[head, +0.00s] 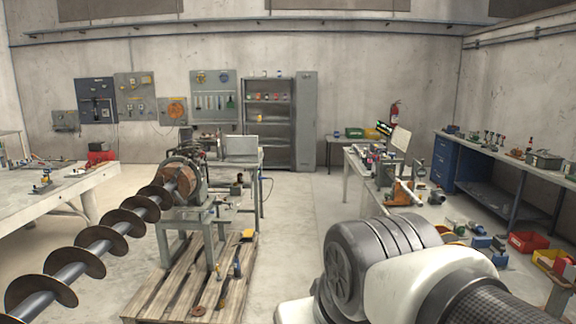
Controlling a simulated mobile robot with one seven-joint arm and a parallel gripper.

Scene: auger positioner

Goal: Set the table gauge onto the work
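The work appears to be a long auger (92,242) with dark spiral flights on a grey shaft. It runs from the lower left up to a round brown chuck or flange (180,178) on a grey machine (193,165). I cannot tell for certain which object is the table gauge. Small devices stand on the left table (40,205), one with an upright post (43,182) and another low one (78,171). My gripper is out of view; only white and grey links of my arm show at the lower right.
A wooden pallet (175,285) lies under the machine stand. A cluttered centre-right table (360,168) and a right workbench (515,165) hold tools. Red bins (527,241) and loose parts lie on the floor at right. The middle floor aisle is clear.

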